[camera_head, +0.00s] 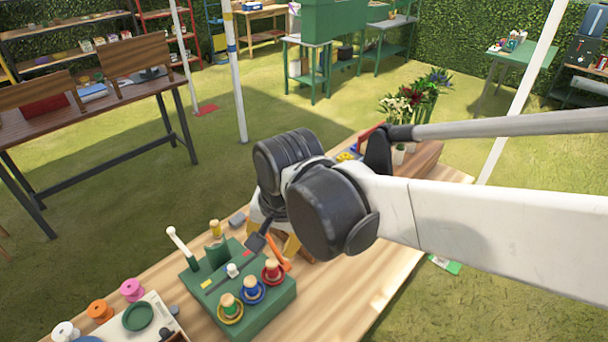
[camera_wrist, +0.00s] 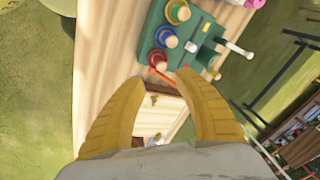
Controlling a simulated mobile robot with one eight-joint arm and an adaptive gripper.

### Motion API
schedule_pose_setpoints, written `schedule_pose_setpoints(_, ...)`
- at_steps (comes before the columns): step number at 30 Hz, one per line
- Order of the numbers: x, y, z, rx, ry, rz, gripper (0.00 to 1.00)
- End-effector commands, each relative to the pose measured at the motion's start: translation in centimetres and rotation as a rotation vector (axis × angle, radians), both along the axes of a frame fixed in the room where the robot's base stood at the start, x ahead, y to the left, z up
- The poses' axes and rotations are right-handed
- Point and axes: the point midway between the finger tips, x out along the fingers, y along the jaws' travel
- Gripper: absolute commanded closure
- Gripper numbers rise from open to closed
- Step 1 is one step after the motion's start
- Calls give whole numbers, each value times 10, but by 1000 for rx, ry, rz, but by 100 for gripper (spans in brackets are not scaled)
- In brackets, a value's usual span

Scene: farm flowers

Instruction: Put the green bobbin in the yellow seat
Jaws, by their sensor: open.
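The green bobbin (camera_head: 228,309) has a pale wooden top and stands upright in the yellow ring-shaped seat (camera_head: 238,318) on the green stand. In the wrist view, the green bobbin (camera_wrist: 183,14) and the yellow seat (camera_wrist: 169,18) show near the top edge. A blue bobbin (camera_head: 251,291) stands in a blue seat and a red bobbin (camera_head: 272,270) in a red seat. My gripper (camera_wrist: 157,85) has yellow fingers, spread apart with nothing between them. In the head view my arm hides much of it. It is beyond the stand, apart from the green bobbin.
The green stand (camera_head: 205,292) also carries a yellow bobbin (camera_head: 215,229) at its back and a white-tipped lever (camera_head: 177,240). An orange tool (camera_head: 277,252) lies beside it. Pink, orange and white bobbins stand at the lower left. Flowers (camera_head: 402,104) stand farther along the table.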

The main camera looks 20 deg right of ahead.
Motion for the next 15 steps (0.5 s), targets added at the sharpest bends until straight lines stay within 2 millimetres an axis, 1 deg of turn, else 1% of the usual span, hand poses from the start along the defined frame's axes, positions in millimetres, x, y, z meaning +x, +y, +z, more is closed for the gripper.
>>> schedule_pose_setpoints(1, -8, -25, 8, -14, -53, 41, 62)
schedule_pose_setpoints(3, -17, -53, 18, -51, -136, 120, 62)
schedule_pose_setpoints(6, -31, -88, 26, -122, -240, 221, 62)
schedule_pose_setpoints(10, -46, -117, 29, -215, -332, 317, 62)
schedule_pose_setpoints(12, -51, -127, 30, -252, -360, 352, 62)
schedule_pose_setpoints(15, -55, -134, 30, -284, -382, 381, 62)
